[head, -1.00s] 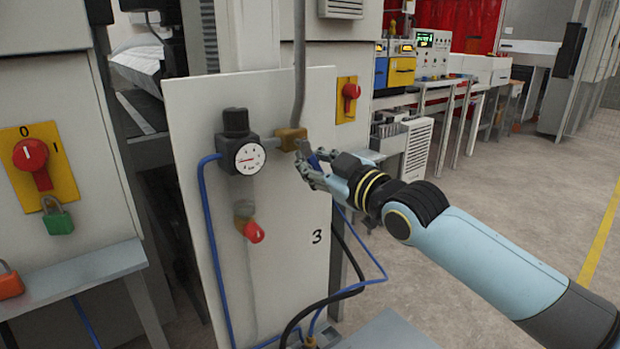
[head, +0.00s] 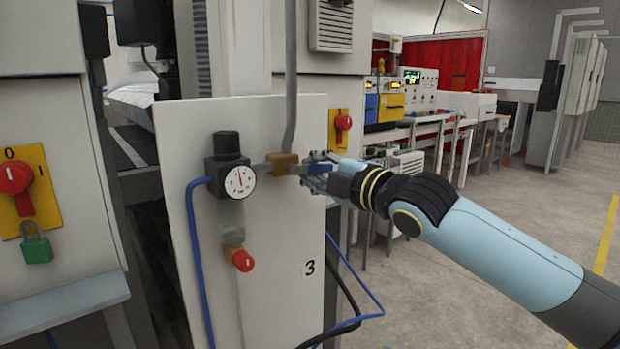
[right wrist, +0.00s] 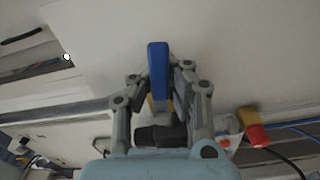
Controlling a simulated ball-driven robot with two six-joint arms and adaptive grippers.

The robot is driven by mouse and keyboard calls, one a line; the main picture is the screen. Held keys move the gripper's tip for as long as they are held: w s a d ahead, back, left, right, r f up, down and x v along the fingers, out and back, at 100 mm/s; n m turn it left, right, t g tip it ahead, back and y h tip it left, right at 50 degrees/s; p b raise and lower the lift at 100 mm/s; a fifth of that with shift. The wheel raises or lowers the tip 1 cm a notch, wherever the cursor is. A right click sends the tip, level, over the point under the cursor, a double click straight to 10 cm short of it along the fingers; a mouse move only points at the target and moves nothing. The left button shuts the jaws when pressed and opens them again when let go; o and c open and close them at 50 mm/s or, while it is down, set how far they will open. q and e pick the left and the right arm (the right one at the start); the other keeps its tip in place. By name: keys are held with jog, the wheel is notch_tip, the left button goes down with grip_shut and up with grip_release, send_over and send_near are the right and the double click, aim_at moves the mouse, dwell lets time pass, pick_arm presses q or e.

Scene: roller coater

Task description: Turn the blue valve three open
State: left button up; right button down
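The valve at panel mark 3 has a brass body (head: 283,164) and a blue handle (head: 320,168). In the head view the handle points right, roughly in line with the pipe. My right gripper (head: 318,171) is at the handle, with fingers spread above and below it. In the right wrist view the blue handle (right wrist: 158,75) stands between the fingers of the right gripper (right wrist: 160,80), which look open around it; light contact cannot be ruled out. The pressure gauge (head: 240,182) left of the valve has its needle pointing up. My left gripper is not in view.
A white panel (head: 285,235) carries the valve, a red knob (head: 242,260) and a blue hose (head: 198,255). A red switch on a yellow plate (head: 341,125) is behind the gripper. A green padlock (head: 36,248) hangs at left. Open floor lies at right.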

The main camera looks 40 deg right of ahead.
jog(key=shift+s+d+f+n, duration=0.1)
jog(key=shift+n, duration=0.8)
jog(key=c, duration=1.3)
grip_release()
jog(key=shift+s+r, duration=0.35)
jog(key=shift+o, duration=0.2)
jog(key=shift+w, duration=0.2)
jog(key=s, duration=1.2)
jog(key=shift+d, duration=0.4)
